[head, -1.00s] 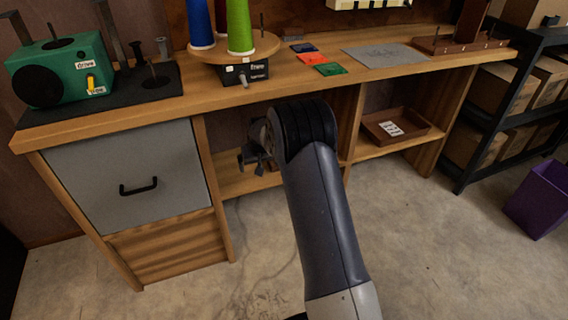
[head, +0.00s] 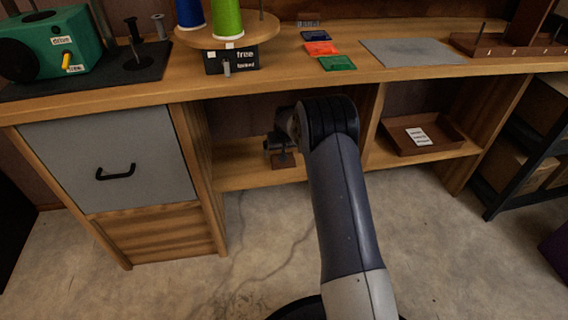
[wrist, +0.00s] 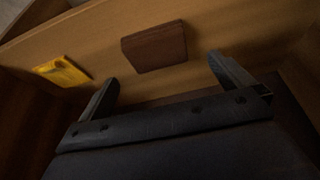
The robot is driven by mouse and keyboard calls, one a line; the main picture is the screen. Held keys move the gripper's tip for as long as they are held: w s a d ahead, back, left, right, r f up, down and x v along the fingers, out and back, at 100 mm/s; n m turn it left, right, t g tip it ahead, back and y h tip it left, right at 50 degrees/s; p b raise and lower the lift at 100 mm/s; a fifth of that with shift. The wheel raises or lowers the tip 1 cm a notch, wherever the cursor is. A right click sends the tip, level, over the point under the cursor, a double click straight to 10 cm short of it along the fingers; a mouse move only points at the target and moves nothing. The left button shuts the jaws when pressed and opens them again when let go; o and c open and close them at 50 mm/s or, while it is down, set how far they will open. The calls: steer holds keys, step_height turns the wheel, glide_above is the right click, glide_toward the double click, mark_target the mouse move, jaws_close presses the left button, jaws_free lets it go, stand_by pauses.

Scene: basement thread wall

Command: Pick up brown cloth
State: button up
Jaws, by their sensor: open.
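A brown folded piece, which looks like the brown cloth (wrist: 154,47), lies on a wooden shelf just beyond my gripper in the wrist view. In the head view a small brown patch of it (head: 282,161) shows on the open shelf under the bench, right below the gripper. My gripper (wrist: 162,76) is open and empty, its two fingers spread to either side of the near edge of the brown piece, apart from it. In the head view the gripper (head: 279,150) is inside the shelf opening, partly hidden by my arm.
A yellow piece (wrist: 62,71) lies left of the brown one on the shelf. The benchtop (head: 290,82) is above, a grey drawer (head: 110,160) at left. A brown tray (head: 425,136) with a white card sits in the right bay.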

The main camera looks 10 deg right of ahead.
steer(key=shift+b+x, duration=1.75)
steer(key=shift+x, duration=1.3)
steer(key=shift+s+d, duration=0.15)
steer(key=shift+s, duration=0.05)
steer(key=shift+c, duration=0.6)
steer(key=c, duration=0.8)
